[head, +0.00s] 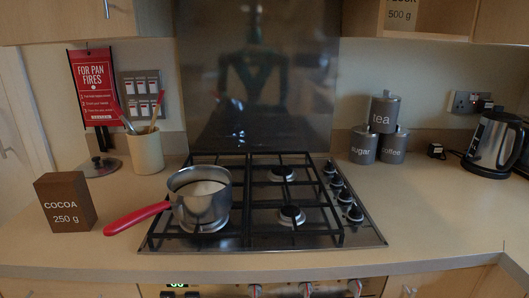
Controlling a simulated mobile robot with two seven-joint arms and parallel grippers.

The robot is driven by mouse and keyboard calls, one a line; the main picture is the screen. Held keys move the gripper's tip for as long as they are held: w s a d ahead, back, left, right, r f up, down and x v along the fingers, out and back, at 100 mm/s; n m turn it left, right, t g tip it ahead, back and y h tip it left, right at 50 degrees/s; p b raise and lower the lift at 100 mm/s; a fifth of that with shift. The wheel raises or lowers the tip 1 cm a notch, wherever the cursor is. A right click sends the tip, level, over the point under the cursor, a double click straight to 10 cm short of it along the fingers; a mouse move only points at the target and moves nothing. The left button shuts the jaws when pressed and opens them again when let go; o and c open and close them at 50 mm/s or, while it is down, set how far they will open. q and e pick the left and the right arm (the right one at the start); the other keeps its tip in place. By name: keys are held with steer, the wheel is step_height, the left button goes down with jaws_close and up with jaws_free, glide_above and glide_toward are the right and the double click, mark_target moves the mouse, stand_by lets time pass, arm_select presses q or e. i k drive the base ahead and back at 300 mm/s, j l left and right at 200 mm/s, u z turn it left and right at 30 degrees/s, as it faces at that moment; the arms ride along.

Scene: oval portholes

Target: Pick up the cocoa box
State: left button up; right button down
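The cocoa box (65,203) is a brown block with "COCOA 250 g" in white on its front. It stands upright on the left part of the worktop (120,252), near the front edge. Neither of my grippers shows in the head view. Nothing touches the box.
A steel saucepan (201,203) with a red handle (137,217) pointing toward the box stands on the hob (264,232). A utensil pot (146,152) and a lid (99,166) are behind the box. Canisters (363,147) and a kettle (492,145) stand at right.

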mark_target(65, 198)
steer(key=u, duration=1.25)
steer(key=i+j, duration=0.15)
steer(key=j, duration=0.15)
steer(key=i+j, duration=0.15)
steer(key=j, duration=0.15)
steer(key=i+j, duration=0.15)
steer(key=j+z, duration=0.05)
steer(key=j, duration=0.05)
